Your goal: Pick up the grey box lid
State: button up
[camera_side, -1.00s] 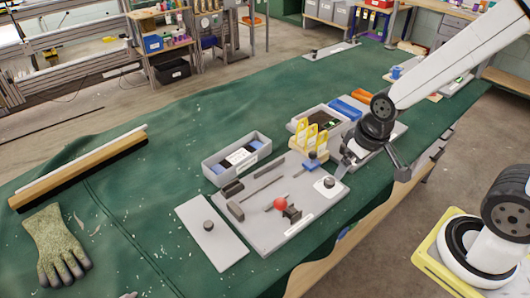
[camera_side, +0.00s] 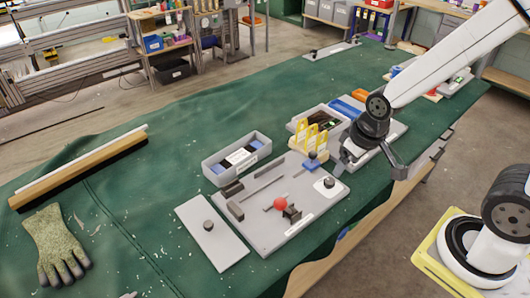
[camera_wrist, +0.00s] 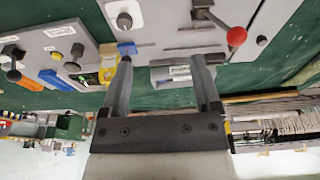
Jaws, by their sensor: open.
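The grey box lid (camera_side: 212,233) is a flat grey plate with a black knob, lying flat on the green cloth at the front, left of the grey fixture board (camera_side: 275,235). The open grey box (camera_side: 237,160) stands behind it and holds blue and dark pieces. My gripper (camera_side: 371,166) is over the right side of the work area, well apart from the lid. In the wrist view my gripper (camera_wrist: 162,62) shows two spread fingers with nothing held between them. I cannot make out the lid for sure in the wrist view.
The board carries a red ball knob (camera_side: 280,203) and dark blocks. A yellow rack (camera_side: 314,138) and another grey bin (camera_side: 318,118) stand near my gripper. A glove (camera_side: 55,245) and a wooden brush (camera_side: 80,168) lie at left. Cloth left of the lid is mostly clear.

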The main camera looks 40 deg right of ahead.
jog(key=w+a+f+n, duration=0.2)
jog(key=w+a+n, duration=0.1)
jog(key=w+a, duration=0.4)
jog(key=n+y, duration=0.3)
jog(key=n, duration=0.5)
send_near(208, 224)
jog(key=w+f, duration=0.1)
jog(key=shift+w+a+g, duration=0.1)
jog(key=shift+a+g, duration=0.25)
jog(key=shift+g, duration=0.05)
jog(key=shift+f+h, duration=0.1)
jog(key=shift+h, duration=0.2)
jog(key=shift+x, duration=1.25)
jog(key=shift+f, duration=0.1)
jog(key=shift+x, duration=2.5)
